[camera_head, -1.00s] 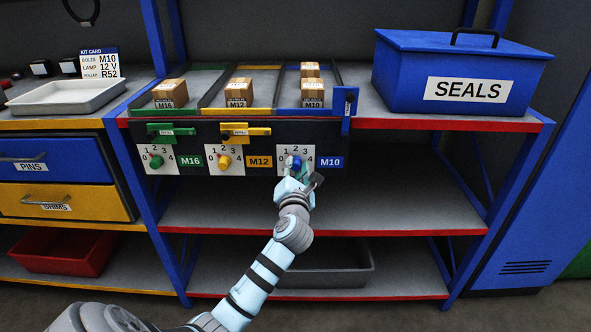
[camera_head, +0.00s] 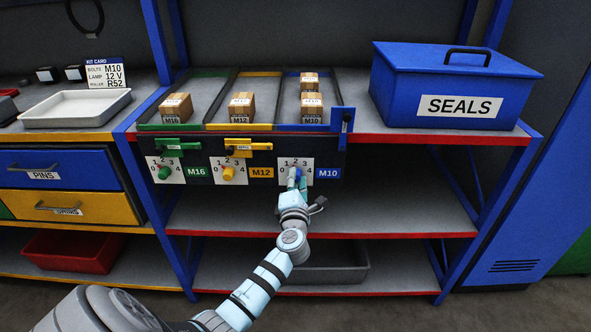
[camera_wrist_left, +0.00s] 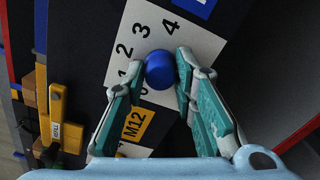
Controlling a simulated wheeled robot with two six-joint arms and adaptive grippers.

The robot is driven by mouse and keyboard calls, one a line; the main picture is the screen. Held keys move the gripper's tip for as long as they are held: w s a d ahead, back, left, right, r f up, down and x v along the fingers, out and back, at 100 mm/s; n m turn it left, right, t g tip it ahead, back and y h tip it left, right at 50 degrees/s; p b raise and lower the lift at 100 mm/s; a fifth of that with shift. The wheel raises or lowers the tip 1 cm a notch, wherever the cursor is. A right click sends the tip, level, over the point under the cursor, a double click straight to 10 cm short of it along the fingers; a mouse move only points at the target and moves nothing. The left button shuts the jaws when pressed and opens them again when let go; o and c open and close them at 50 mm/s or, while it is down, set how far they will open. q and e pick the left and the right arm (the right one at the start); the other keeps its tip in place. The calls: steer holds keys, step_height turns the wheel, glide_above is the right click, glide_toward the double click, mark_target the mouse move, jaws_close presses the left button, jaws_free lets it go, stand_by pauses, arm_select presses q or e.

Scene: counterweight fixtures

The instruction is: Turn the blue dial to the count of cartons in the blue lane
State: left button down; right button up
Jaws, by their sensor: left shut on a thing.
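The blue dial (camera_wrist_left: 159,70) sits on a white plate (camera_wrist_left: 178,42) numbered 0 to 4. My left gripper (camera_wrist_left: 160,78) is shut on it, one finger on each side. In the head view, my left gripper (camera_head: 295,186) covers part of the dial plate (camera_head: 283,163), beside the blue M10 label (camera_head: 327,173). The dial's pointer cannot be made out. In the blue lane above, a front carton (camera_head: 312,108) and a carton farther back (camera_head: 310,79) show. My right gripper is not in view.
The green dial (camera_head: 164,173) and yellow dial (camera_head: 228,173) are to the left on the same panel. A blue upright piece (camera_head: 346,119) stands at the blue lane's right end. A SEALS box (camera_head: 450,85) is on the right shelf. The shelf below (camera_head: 400,205) is clear.

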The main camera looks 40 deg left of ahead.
arm_select(q)
steer(key=shift+m+p, duration=1.25)
steer(key=shift+m, duration=0.15)
steer(key=c, duration=1.3)
jaws_free()
steer(key=v, duration=1.2)
